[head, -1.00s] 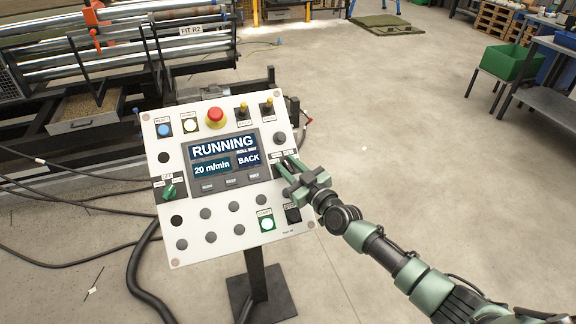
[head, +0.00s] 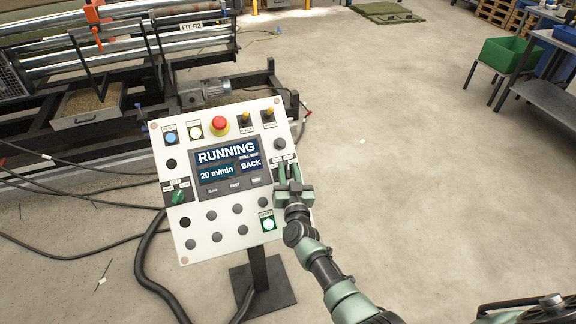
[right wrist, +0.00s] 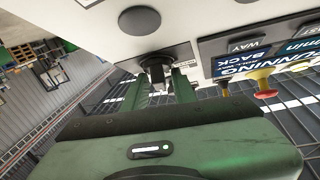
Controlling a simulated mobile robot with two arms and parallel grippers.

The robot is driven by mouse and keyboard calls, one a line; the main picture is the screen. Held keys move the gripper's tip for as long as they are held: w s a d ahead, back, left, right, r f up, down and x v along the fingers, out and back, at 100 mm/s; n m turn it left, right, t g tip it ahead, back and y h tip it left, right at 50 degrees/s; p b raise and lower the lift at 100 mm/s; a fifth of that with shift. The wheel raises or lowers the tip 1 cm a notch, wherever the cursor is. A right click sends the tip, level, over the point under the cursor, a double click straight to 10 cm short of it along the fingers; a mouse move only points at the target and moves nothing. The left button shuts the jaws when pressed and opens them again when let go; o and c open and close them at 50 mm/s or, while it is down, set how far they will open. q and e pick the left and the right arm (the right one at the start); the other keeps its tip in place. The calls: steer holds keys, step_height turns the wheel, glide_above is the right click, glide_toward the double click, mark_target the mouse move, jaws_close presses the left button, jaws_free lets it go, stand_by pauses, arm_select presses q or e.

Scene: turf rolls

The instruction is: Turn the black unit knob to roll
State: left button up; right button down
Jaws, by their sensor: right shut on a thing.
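The white control panel (head: 235,225) stands tilted on a post, its screen (head: 228,165) reading RUNNING, 20 m/min, ROLL WAY and BACK. The black unit knob (right wrist: 157,66) is on the panel's right side, beside the screen; in the head view my gripper largely hides it. My right gripper (head: 287,172) reaches it from below. In the right wrist view its two green fingers (right wrist: 159,88) are on either side of the knob, shut on it. I cannot read which mark the knob points to. My left gripper is not in view.
A green selector knob (head: 178,197) is at the panel's left.

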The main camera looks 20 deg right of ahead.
steer(key=shift+f+m+g+h, duration=0.1)
steer(key=shift+m+g+h, duration=0.2)
steer(key=shift+m+h, duration=0.5)
steer(key=c, duration=1.4)
jaws_free()
steer(key=shift+c, duration=0.2)
steer(key=p+v, duration=0.4)
steer(key=v, duration=0.3)
steer(key=shift+s+a+p, duration=0.1)
steer(key=shift+s+p, duration=0.2)
steer(key=shift+s, duration=0.1)
